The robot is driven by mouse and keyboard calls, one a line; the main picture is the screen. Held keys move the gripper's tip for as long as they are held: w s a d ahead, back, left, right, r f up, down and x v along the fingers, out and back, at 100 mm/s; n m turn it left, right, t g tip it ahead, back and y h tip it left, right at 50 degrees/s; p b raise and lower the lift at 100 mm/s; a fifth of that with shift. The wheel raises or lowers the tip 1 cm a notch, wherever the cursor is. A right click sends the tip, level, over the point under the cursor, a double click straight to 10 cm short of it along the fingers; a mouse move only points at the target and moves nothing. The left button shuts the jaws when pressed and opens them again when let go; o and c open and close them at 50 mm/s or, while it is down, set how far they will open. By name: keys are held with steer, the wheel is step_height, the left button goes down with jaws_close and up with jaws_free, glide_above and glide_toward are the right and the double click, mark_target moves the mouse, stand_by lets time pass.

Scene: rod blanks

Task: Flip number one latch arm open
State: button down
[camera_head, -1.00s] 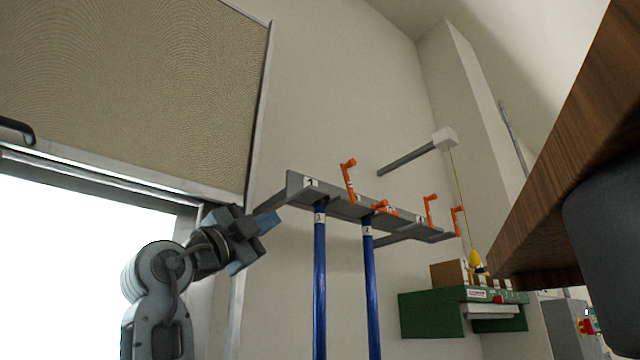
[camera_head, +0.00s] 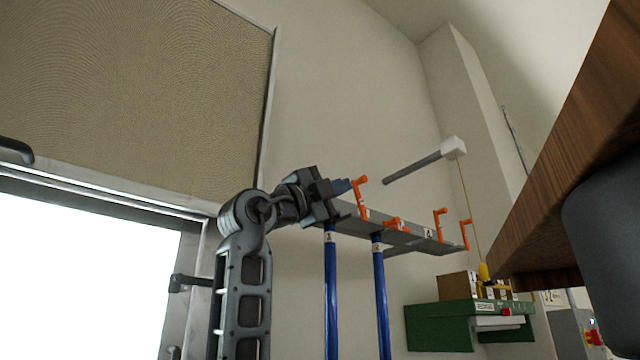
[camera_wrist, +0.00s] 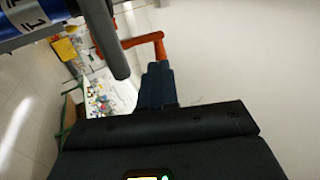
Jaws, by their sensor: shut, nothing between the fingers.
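A grey rack rail (camera_head: 410,242) on the wall carries several orange latch arms. The leftmost latch arm (camera_head: 361,197) stands upright with its bent tip to the right; the number one label seen near it earlier is now hidden behind my gripper. My gripper (camera_head: 344,186) is shut and empty, its blue fingertips right beside the upper part of that latch arm. In the wrist view the orange latch arm (camera_wrist: 146,41) shows just beyond the shut fingers (camera_wrist: 157,82); I cannot tell whether they touch. The second latch arm (camera_head: 395,224) lies low along the rail.
Two blue rods (camera_head: 331,290) (camera_head: 379,300) hang below the rail. Two more latch arms (camera_head: 440,222) (camera_head: 466,234) stand upright farther right. A grey bar (camera_head: 412,167) juts out above. A green shelf (camera_head: 440,326) is at lower right, and a wooden edge (camera_head: 570,150) at right.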

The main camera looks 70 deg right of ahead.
mark_target(360, 181)
steer(key=shift+p+x, duration=0.6)
steer(key=shift+x, duration=1.25)
